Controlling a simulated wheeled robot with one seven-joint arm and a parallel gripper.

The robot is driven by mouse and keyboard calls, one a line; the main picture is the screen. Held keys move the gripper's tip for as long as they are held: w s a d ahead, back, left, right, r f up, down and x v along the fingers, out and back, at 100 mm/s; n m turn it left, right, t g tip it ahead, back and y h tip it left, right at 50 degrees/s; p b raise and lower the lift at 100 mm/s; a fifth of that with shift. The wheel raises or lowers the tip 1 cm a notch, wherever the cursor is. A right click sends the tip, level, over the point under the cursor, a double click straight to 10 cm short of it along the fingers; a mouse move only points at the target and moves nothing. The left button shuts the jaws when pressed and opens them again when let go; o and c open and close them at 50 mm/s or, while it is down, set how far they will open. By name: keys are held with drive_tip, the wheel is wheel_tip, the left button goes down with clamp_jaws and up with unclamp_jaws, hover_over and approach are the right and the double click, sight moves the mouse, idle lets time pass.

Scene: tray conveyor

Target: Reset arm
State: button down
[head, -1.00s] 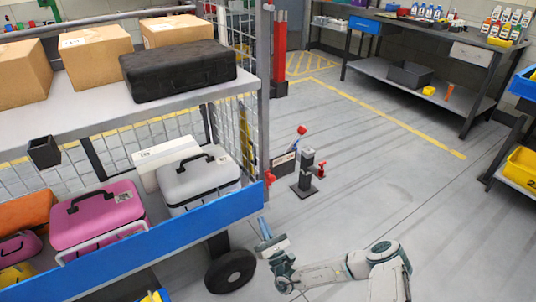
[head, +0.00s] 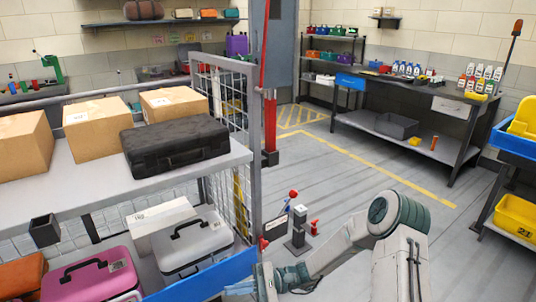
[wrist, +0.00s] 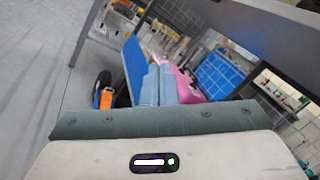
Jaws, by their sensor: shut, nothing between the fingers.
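My gripper (wrist: 158,78) is shut, with its two blue-grey fingers side by side and nothing between them in the wrist view. In the head view my arm is folded at the lower right, and the gripper is low, by the right end of the shelf cart's blue edge (head: 213,274). I cannot tell whether it touches the cart.
The cart (head: 242,154) bears cardboard boxes (head: 95,130), a black case (head: 175,146), and white (head: 193,240) and pink (head: 90,277) cases below. A small dark post (head: 299,230) stands on the floor nearby. A workbench (head: 410,98) is behind. The middle floor is open.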

drive_tip(key=s+d+r+n+t+h+p, duration=0.2)
drive_tip(key=s+d+r+h+p, duration=0.2)
drive_tip(key=r, duration=0.6)
drive_tip(key=s+d+r+n+t+h+p, duration=0.2)
drive_tip(key=s+d+r+t+h+p, duration=0.1)
drive_tip(key=s+d+r+h, duration=0.3)
drive_tip(key=s+d+r+n+t+h+p, duration=0.2)
drive_tip(key=s+d+r+h+p, duration=0.3)
drive_tip(key=d+r, duration=0.8)
drive_tip(key=shift+d+r+t+h+p, duration=0.3)
drive_tip(key=shift+r+t+h, duration=0.45)
drive_tip(key=shift+h, duration=0.95)
drive_tip(key=shift+s+a, duration=0.1)
